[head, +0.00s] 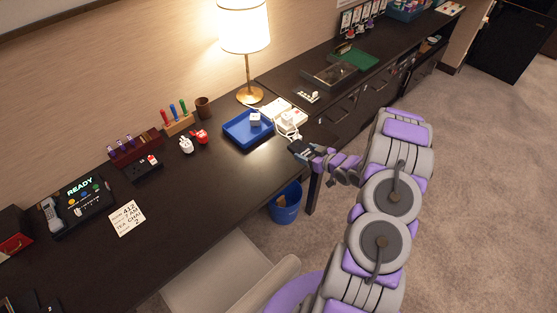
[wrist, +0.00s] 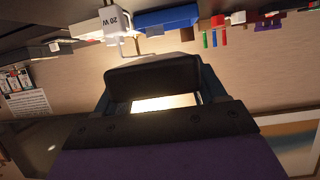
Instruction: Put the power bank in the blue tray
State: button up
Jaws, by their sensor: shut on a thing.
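My gripper (head: 302,150) is shut on a dark slab, which looks like the power bank (wrist: 152,78). The tray also shows in the wrist view (wrist: 168,20).
A white charger marked 20 W (wrist: 116,20) and a white cable (head: 290,125) are close to the tray's right side. A lit lamp (head: 246,35) stands behind. Red and white figures (head: 199,138) sit left of the tray. A blue bin (head: 286,205) stands below.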

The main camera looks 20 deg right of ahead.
jog(key=s+f, duration=0.4)
jog(key=f, duration=0.2)
jog(key=shift+s+a+f, duration=0.2)
jog(key=shift+a+f, duration=0.1)
jog(key=shift+a, duration=0.05)
jog(key=b, duration=0.2)
send_over(281, 161)
jog(key=s, duration=0.1)
jog(key=shift+s+d+f, duration=0.15)
jog(key=shift+f, duration=0.55)
jog(key=f, duration=0.1)
jog(key=w+f+b, duration=0.1)
jog(key=shift+w+a+f, duration=0.1)
jog(key=shift+a+f, duration=0.2)
jog(key=shift+f, duration=0.3)
jog(key=shift+f, duration=0.2)
jog(key=o, duration=1.3)
